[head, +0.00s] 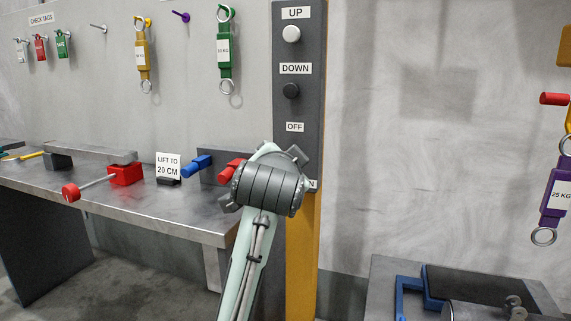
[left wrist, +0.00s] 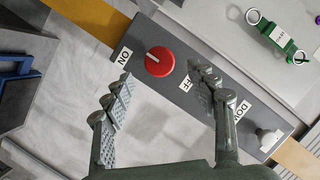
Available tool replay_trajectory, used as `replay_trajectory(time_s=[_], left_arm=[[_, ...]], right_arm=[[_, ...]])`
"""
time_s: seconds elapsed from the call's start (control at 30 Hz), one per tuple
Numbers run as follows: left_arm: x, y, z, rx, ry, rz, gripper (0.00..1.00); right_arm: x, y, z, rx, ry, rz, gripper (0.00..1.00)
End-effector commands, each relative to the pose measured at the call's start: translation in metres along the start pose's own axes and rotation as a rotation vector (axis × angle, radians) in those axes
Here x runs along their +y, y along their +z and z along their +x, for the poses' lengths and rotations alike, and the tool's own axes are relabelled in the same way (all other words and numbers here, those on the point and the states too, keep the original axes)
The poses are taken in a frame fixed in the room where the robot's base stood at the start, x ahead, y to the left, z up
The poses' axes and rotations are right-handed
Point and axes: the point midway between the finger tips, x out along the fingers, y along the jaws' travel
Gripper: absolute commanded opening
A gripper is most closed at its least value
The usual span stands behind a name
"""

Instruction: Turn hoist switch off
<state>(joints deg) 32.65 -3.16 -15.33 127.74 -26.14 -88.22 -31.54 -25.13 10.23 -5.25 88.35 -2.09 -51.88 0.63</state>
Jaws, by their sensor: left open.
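The hoist switch is a red round knob (left wrist: 160,61) with a white pointer mark on a dark control panel (left wrist: 178,52). In the left wrist view its white mark points toward the ON label (left wrist: 125,56). The OFF label (left wrist: 187,83) lies on the knob's other side. My left gripper (left wrist: 161,80) is open, with its two fingers either side of the knob in the picture; I cannot tell whether they touch it. In the head view my left wrist covers the knob, and the OFF label (head: 295,127) shows above. My right gripper is not in view.
The panel also has a white UP button (head: 291,34) and a black DOWN button (head: 291,90). A metal bench (head: 205,221) with red and blue handled items stands left. Tagged hooks hang on the wall. A dark table (head: 383,270) with a blue frame stands lower right.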

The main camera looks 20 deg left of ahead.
Motion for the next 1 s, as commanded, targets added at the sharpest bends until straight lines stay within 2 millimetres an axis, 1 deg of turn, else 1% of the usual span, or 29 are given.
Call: replay_trajectory(time_s=[0.03, 0.1, 0.2, 0.3, 0.47, 1.0], left_arm=[[0.0, 0.0, -0.012, 0.003, 0.0, -0.002, 0.58], [0.0, 0.0, -0.025, 0.003, 0.0, -0.001, 0.58], [0.0, 0.0, -0.04, 0.001, 0.001, -0.001, 0.58], [0.0, 0.0, -0.049, 0.0, 0.001, -0.001, 0.58], [0.0, 0.001, -0.054, -0.001, 0.0, 0.0, 0.58], [0.0, 0.0, -0.054, -0.001, 0.0, 0.0, 0.58]], right_arm=[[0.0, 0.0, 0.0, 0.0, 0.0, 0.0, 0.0], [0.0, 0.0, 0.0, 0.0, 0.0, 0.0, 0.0], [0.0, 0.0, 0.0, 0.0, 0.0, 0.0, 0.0], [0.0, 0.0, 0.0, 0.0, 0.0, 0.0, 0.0], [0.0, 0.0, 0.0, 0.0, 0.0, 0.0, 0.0], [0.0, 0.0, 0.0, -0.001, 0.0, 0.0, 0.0]])
